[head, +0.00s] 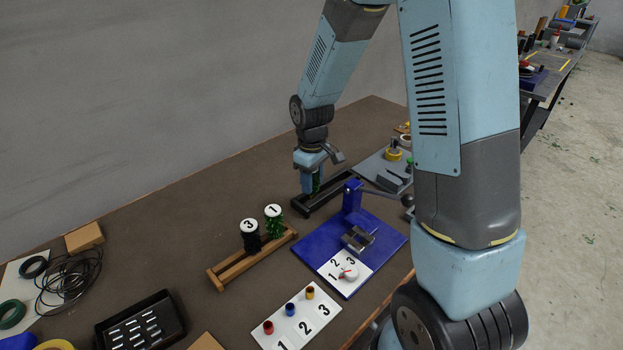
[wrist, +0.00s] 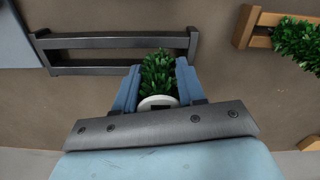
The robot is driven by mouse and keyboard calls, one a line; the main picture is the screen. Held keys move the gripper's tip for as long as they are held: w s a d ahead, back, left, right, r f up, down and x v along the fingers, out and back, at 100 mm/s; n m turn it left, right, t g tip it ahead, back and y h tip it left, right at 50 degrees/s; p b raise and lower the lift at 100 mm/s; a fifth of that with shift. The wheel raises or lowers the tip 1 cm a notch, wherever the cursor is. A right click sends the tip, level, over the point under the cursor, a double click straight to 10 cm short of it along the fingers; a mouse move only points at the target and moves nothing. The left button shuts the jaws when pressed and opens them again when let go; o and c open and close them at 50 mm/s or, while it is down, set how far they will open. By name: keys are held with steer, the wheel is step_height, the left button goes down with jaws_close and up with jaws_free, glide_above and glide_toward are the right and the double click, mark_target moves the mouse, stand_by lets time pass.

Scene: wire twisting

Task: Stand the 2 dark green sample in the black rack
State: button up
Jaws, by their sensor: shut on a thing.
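My gripper (head: 313,186) is shut on a dark green bushy sample (wrist: 158,74). Its white cap (wrist: 158,103) shows between the fingers in the wrist view, with the number not readable. In the head view a little green of the sample (head: 316,183) shows at the fingers. The black rack (head: 336,196) is a long, low frame on the table, right by my gripper and partly hidden by it. In the wrist view the rack (wrist: 110,42) lies beyond the sample, whose tip overlaps its right part. I cannot tell whether the sample touches the rack.
A wooden rack (head: 229,279) holds samples marked 3 (head: 250,235) and 1 (head: 273,220). A blue base plate (head: 319,253) with a post and clamp stands close to the black rack's right. A grey board (head: 377,176) with tape and tools lies behind. The table's back left is clear.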

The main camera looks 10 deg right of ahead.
steer(key=shift+f, duration=0.65)
steer(key=o, duration=1)
step_height(320, 180, up, 14)
steer(key=shift+f, duration=0.15)
